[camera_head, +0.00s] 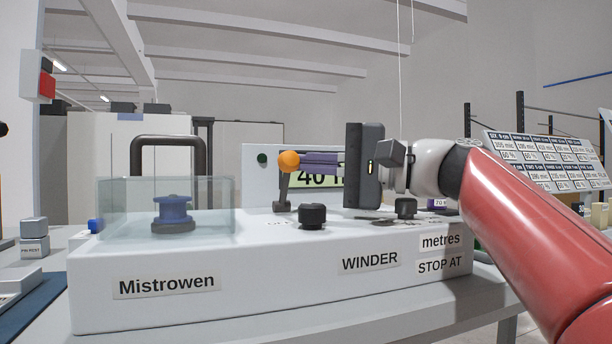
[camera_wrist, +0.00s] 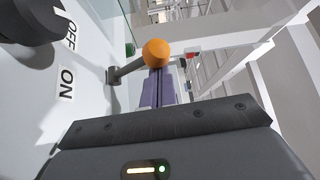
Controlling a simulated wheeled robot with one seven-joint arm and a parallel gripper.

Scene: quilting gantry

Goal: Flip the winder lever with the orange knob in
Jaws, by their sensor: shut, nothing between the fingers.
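The winder lever is a dark grey arm (camera_head: 284,190) rising from the white winder housing (camera_head: 270,278), with an orange knob (camera_head: 289,161) at its top. In the head view the lever stands nearly upright. My gripper (camera_head: 306,163) has purple fingers, shut and empty, pointing left with their tips at or very near the knob. In the wrist view the orange knob (camera_wrist: 156,53) is just beyond the fingertips (camera_wrist: 158,72), and the lever arm (camera_wrist: 126,70) runs left to the housing. I cannot tell whether the fingertips touch the knob.
A black dial (camera_head: 312,216) stands in front of the lever, and another (camera_head: 406,208) is farther right. A clear cover (camera_head: 125,205) encloses a blue spool (camera_head: 172,213) at left. The display panel (camera_head: 262,185) stands behind the lever. OFF and ON labels (camera_wrist: 66,84) lie beside the lever.

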